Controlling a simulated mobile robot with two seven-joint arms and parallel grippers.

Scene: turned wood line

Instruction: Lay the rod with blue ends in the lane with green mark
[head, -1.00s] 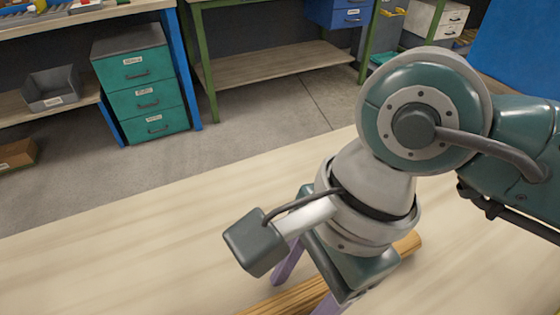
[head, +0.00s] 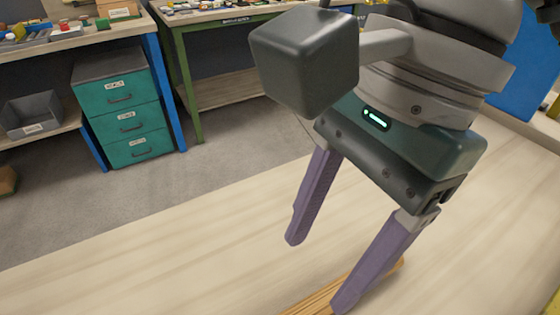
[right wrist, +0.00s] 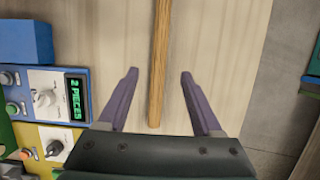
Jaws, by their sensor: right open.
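A plain wooden rod (head: 318,301) lies on the pale tabletop; it also shows in the right wrist view (right wrist: 161,55). No blue shows on the part of it in view, and its far end runs out of the wrist picture. My right gripper (head: 317,274) is open and empty, its purple fingers above the table. In the right wrist view its fingertips (right wrist: 159,71) are on either side of the rod, apart from it. The rod with blue ends and the lane with green mark are not seen. My left gripper is not in view.
A control panel (right wrist: 45,95) with knobs and a display reading "2 PIECES" stands left in the wrist view, by a blue block (right wrist: 25,40). The tabletop (head: 150,265) is clear at left. Teal drawers (head: 125,115) and a green-legged bench (head: 193,90) stand beyond it.

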